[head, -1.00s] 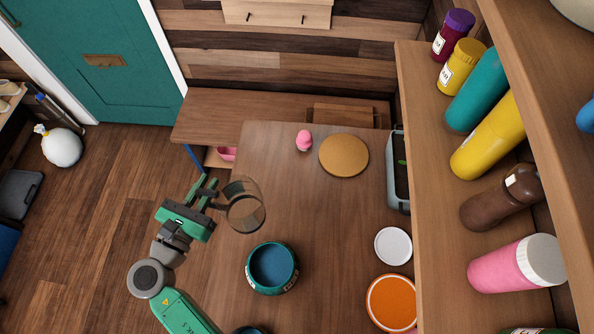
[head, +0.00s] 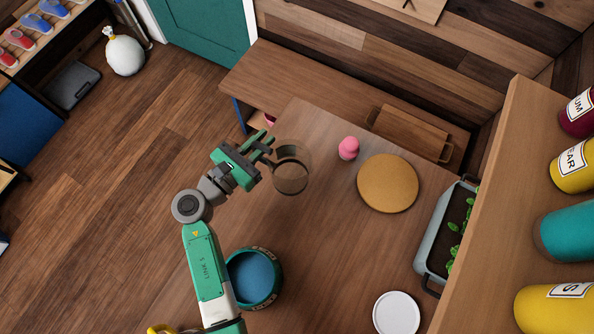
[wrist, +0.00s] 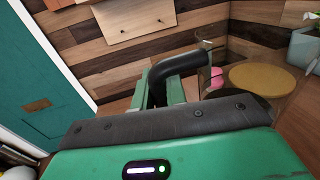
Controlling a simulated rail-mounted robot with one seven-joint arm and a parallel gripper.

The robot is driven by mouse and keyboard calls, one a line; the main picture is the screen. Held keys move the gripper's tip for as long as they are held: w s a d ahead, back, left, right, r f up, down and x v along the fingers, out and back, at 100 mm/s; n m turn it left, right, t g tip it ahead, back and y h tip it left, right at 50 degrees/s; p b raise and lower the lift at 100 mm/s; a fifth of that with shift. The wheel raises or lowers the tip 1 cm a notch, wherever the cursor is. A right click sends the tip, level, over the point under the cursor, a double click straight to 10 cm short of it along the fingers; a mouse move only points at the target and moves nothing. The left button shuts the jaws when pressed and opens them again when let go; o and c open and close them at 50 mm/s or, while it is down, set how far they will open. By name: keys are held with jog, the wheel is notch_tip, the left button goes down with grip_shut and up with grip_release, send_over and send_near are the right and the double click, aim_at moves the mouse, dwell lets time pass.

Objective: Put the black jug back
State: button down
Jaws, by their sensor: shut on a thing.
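My gripper (head: 266,147) is shut on the black handle of a jug (head: 290,184). The jug has a see-through, smoky body with a dark rim, and I hold it over the left edge of the wooden table (head: 330,230). In the wrist view the black handle (wrist: 180,76) runs between the two green fingers (wrist: 162,88). The clear body shows faintly to the right of the handle. I cannot tell how high the jug is above the table.
A round cork mat (head: 388,183) and a pink object (head: 348,148) lie right of the jug. A teal pot (head: 254,278), white disc (head: 396,314) and planter (head: 445,230) are on the table. A shelf (head: 505,170) with bottles overhangs at right. A bench (head: 300,80) stands behind.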

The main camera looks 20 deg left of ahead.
jog(key=shift+f+b, duration=2.1)
jog(key=shift+f, duration=3.1)
jog(key=c, duration=1.4)
grip_release()
jog(key=shift+c, duration=0.2)
jog(key=shift+r, duration=0.25)
jog(key=p+v, duration=0.1)
jog(key=v, duration=0.6)
jog(key=shift+s+f+p, duration=0.1)
jog(key=shift+s+p, duration=0.1)
jog(key=shift+p, duration=0.2)
